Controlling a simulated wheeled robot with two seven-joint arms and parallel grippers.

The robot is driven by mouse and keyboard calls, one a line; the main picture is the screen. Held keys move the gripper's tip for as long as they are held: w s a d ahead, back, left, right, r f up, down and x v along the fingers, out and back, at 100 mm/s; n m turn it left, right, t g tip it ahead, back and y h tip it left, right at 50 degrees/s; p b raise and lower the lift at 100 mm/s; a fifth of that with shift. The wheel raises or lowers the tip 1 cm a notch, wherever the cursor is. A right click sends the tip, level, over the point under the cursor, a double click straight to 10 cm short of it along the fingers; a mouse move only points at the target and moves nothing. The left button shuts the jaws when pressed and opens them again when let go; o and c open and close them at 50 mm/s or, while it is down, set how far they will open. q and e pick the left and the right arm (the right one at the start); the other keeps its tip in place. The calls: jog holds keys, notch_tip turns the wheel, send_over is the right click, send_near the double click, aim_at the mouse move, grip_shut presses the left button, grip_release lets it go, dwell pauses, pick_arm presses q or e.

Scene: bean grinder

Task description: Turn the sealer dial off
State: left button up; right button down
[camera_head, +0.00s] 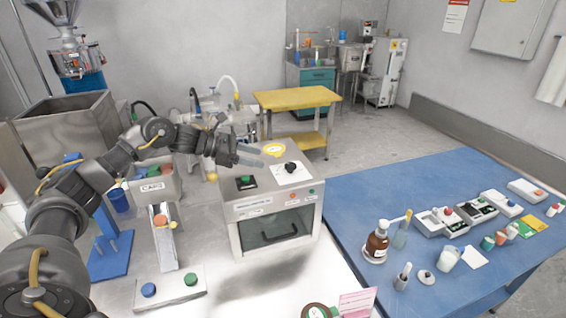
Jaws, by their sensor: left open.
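A grey box-shaped machine (229,222), seemingly the sealer, stands on the light table with a dark front window and handle. On its top, a black dial (291,168) sits on a white plate at the right. A black switch with a green top (245,183) is at the left. My left gripper (251,157) is open and empty in the picture, at the left of the dial and apart from it, by the machine's back top edge. Which way the dial points is too small to tell. My right gripper is out of view.
A bin labelled CAPS (153,187), a sloped chute (165,245) and a two-button panel (170,288) stand left of the machine. A pink card (357,303) stands in front.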

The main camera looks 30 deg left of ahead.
aim_at(289, 165)
pick_arm(q)
jog(key=p+x, duration=0.3)
jog(key=x, duration=0.5)
jog(key=shift+w+d+p, duration=0.15)
jog(key=shift+d+p, duration=0.1)
jog(key=shift+p, duration=0.15)
jog(key=shift+w+d+f, duration=0.3)
jog(key=c, duration=1)
